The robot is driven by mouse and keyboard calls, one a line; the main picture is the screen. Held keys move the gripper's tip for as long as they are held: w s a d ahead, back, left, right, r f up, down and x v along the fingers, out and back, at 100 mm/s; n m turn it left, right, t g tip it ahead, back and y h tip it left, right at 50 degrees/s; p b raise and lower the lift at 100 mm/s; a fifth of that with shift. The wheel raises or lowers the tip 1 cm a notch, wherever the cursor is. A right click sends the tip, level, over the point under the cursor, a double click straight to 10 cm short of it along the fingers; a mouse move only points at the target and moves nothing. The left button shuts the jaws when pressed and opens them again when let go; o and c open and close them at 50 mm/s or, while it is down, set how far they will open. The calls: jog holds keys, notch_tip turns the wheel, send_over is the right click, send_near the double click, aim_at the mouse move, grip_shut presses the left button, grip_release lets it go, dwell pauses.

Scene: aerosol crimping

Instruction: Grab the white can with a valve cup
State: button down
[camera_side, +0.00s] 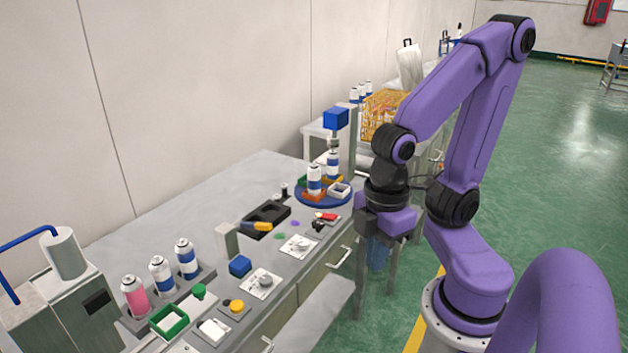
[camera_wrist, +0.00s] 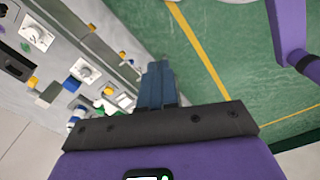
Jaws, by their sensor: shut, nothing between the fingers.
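Three cans stand upright in a grey rack at the left of the bench: a pink can (camera_side: 136,297), a white can with a blue band (camera_side: 162,276) and another white can with a blue band (camera_side: 187,259). Two more white and blue cans, a nearer one (camera_side: 315,181) and a farther one (camera_side: 333,163), stand on the blue round table (camera_side: 337,200). The pictures are too small to tell which can has a valve cup. My gripper (camera_side: 377,258) points down beyond the bench's right edge, away from every can. In the wrist view my gripper (camera_wrist: 160,68) is shut and empty.
A blue-headed press (camera_side: 336,119) stands over the round table. A grey machine with a cylinder (camera_side: 66,253) is at far left. A black tray (camera_side: 265,220), control panels and a green-rimmed box (camera_side: 168,320) crowd the bench front. Green floor (camera_side: 545,160) is open at right.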

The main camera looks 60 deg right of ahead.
jog(key=shift+c, duration=2.2)
grip_release()
jog(key=w+d+f+n+t+h, duration=0.1)
jog(key=w+d+h, duration=0.1)
jog(key=w, duration=0.5)
jog(key=w+d+t+h, duration=0.1)
jog(key=w+d+h, duration=0.1)
jog(key=w, duration=0.4)
jog(key=n+h, duration=0.7)
jog(key=h, duration=0.2)
send_near(316, 171)
jog(key=x, duration=0.9)
jog(key=w+x, duration=0.1)
jog(key=x, duration=0.3)
jog(key=shift+w+f, duration=0.15)
jog(key=shift+f, duration=0.15)
